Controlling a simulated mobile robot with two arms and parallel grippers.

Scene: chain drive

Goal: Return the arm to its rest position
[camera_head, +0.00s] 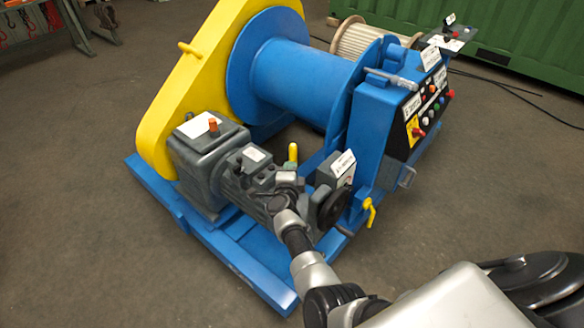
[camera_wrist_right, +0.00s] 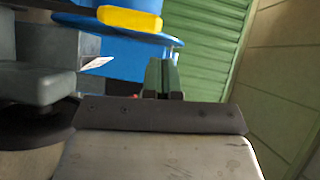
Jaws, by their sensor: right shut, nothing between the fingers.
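My right arm (camera_head: 312,270) reaches in from the bottom right of the head view toward the winch drive. My right gripper (camera_head: 287,187) is at the end of it, by the grey motor (camera_head: 238,178) and left of the black handwheel (camera_head: 331,208). I cannot tell from this view whether it touches the motor. In the right wrist view the two fingers (camera_wrist_right: 163,78) are close together, with nothing seen held between them. The yellow chain guard (camera_head: 176,92) stands closed behind the gearbox (camera_head: 205,150). My left gripper is not in view.
The blue drum (camera_head: 295,80) and control cabinet (camera_head: 378,135) stand behind the arm on the blue base frame (camera_head: 245,265). A yellow lever (camera_head: 371,212) sticks out below the cabinet. Bare floor (camera_head: 90,250) lies left and right. A green container (camera_head: 530,40) stands behind.

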